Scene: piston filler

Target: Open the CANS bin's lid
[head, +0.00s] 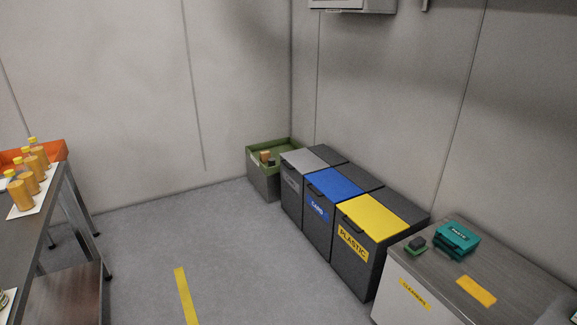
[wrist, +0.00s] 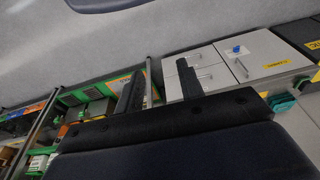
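Three dark bins stand in a row against the right wall in the head view. The farthest has a grey lid (head: 304,160) and a grey front label too small to read; by its place beside the CARD and PLASTIC bins, it looks like the CANS bin (head: 291,193). Its lid lies flat and shut. My gripper (wrist: 158,88) shows only in the wrist view, with its two dark fingers apart and nothing between them. It is not in the head view, and no grey-lidded bin is recognisable in the wrist view, so it is away from the lid.
The blue-lidded CARD bin (head: 334,184) and yellow-lidded PLASTIC bin (head: 371,217) stand nearer. A green-rimmed crate (head: 262,183) is beyond the row. A steel-topped cabinet (head: 519,271) is at right, a bottle table (head: 36,228) at left. The floor between is clear.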

